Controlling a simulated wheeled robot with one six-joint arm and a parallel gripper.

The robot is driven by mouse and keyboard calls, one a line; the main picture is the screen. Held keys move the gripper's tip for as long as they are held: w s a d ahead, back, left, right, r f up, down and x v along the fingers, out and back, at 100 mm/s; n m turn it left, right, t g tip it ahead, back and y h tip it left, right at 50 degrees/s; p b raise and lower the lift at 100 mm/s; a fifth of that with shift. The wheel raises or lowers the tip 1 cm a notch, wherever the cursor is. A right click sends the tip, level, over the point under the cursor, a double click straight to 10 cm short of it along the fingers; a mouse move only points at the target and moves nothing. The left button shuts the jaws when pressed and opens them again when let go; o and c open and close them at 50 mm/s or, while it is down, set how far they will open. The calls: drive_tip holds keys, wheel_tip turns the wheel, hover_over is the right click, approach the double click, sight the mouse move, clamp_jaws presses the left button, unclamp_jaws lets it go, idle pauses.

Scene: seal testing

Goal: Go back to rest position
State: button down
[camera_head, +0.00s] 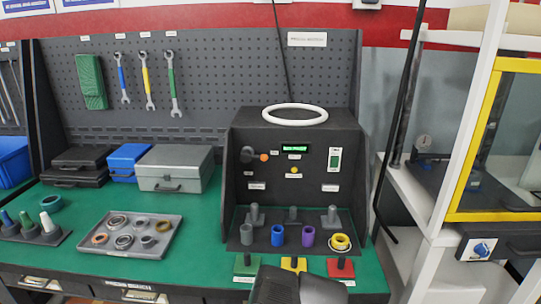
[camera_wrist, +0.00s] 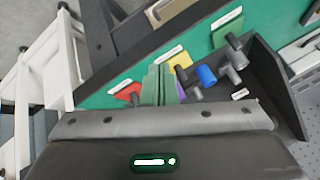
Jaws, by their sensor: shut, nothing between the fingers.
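My gripper (camera_wrist: 160,86) shows in the wrist view as two green fingers, shut together with nothing between them. Behind the fingers in that view are a red plate (camera_wrist: 127,92), a yellow plate (camera_wrist: 182,60) and a blue cylinder (camera_wrist: 207,75). A purple part is mostly hidden by the fingers. In the head view a dark part of my arm rises at the bottom edge, in front of the test machine (camera_head: 260,190). The fingertips cannot be made out there.
Grey (camera_head: 246,236), blue (camera_head: 278,236) and purple (camera_head: 308,236) cylinders and a yellow ring (camera_head: 341,242) stand at the machine's base. A tray of rings (camera_head: 118,254) and a grey case (camera_head: 172,168) lie left. A white shelf frame (camera_head: 455,150) stands right.

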drive_tip(key=shift+d+r+n+g+p, duration=0.2)
drive_tip(key=shift+n+g+p, duration=0.1)
drive_tip(key=shift+n, duration=0.3)
drive_tip(key=shift+d+r+n+g+p, duration=0.2)
drive_tip(key=shift+n+g, duration=0.1)
drive_tip(key=shift+n, duration=0.3)
drive_tip(key=shift+w, duration=0.1)
